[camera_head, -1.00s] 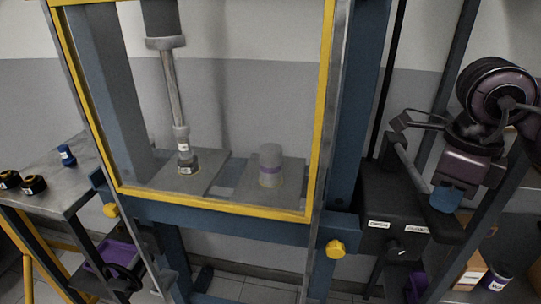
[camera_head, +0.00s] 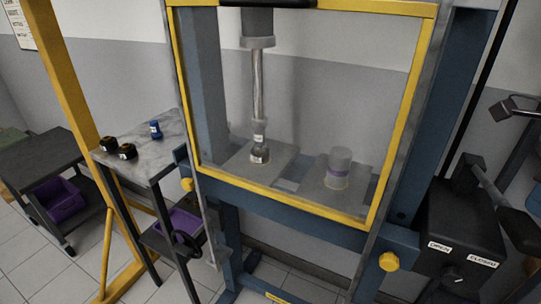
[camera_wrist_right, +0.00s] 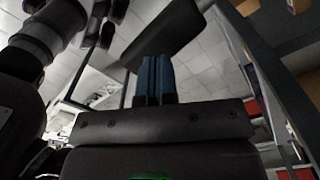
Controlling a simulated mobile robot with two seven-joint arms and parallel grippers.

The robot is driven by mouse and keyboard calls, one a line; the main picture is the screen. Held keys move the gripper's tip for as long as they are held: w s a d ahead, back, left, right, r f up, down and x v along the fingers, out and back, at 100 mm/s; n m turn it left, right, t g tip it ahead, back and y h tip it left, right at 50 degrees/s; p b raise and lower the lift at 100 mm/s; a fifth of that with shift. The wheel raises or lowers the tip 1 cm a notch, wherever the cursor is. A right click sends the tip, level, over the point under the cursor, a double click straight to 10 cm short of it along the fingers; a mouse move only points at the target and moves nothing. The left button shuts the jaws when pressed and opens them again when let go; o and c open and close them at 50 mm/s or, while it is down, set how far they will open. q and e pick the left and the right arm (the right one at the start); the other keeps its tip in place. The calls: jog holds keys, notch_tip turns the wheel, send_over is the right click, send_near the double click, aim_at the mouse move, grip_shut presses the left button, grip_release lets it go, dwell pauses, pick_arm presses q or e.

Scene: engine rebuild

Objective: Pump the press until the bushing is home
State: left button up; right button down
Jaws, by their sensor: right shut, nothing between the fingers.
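The press (camera_head: 210,95) stands in the middle of the head view behind a yellow-edged clear guard (camera_head: 280,195). Its ram (camera_head: 258,85) reaches down to a small dark and light part (camera_head: 259,153) on the left plate; I cannot tell how deep the bushing sits. The pump unit (camera_head: 460,235) is at lower right, with OPEN and CLOSED labels and a lever (camera_head: 498,200) sloping down to the right. My right gripper's blue fingers (camera_wrist_right: 156,80) are shut and empty in the right wrist view, just below a dark bar (camera_wrist_right: 165,35). My left gripper is not in view.
A side table (camera_head: 150,150) at left carries two black parts (camera_head: 118,148) and a blue one (camera_head: 155,129). A dark cart (camera_head: 55,165) stands farther left. Yellow knobs (camera_head: 389,261) stick out from the frame.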

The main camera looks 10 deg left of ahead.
jog(key=shift+f, duration=0.15)
jog(key=shift+f+b, duration=0.45)
jog(key=shift+f, duration=0.15)
jog(key=shift+f+b, duration=0.3)
jog(key=shift+f, duration=0.25)
